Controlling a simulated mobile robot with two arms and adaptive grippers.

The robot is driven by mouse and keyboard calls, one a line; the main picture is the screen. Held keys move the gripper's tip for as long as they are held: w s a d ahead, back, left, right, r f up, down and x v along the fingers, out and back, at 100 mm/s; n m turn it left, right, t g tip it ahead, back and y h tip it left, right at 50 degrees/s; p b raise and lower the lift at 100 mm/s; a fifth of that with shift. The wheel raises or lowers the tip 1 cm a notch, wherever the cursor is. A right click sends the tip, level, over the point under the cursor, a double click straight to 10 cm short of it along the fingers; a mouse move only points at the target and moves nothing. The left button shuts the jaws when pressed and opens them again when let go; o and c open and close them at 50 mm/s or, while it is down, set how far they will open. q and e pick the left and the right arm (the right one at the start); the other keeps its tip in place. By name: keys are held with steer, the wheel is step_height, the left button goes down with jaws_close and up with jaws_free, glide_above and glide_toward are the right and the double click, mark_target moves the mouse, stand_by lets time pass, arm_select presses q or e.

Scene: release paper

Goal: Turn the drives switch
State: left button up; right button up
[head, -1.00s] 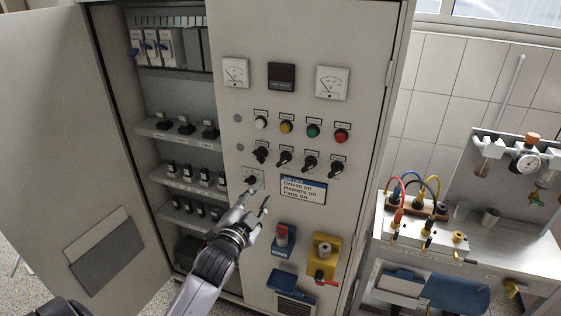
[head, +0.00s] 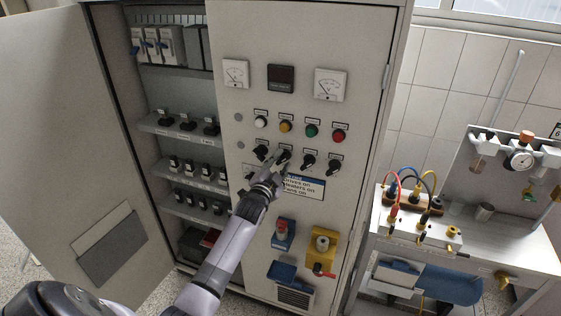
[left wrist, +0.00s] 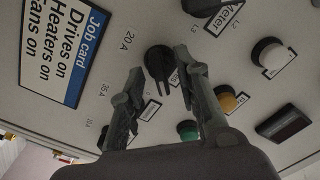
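Several black rotary switches sit in a row on the cabinet's grey front panel, below a row of round lights. My left gripper (head: 283,162) is at the second switch from the left (head: 285,155), under the yellow light. In the left wrist view, this black switch (left wrist: 158,62) lies between the two separated fingers of my left gripper (left wrist: 157,66). Whether the fingers touch it is unclear. A "20 A" mark is beside it; its name label seems hidden by a finger. The neighbouring switch (left wrist: 202,6) is labelled "Meter". My right gripper is out of view.
A job card (head: 307,189) reading "Drives on, Heaters on, Fans on" is just below the switches. The cabinet's left door (head: 65,130) is open, showing shelves of breakers. A bench (head: 500,262) with cables and a gauge stands at the right.

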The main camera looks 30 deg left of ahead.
arm_select(q)
steer(key=shift+w, duration=0.15)
jaws_close()
stand_by(0.4)
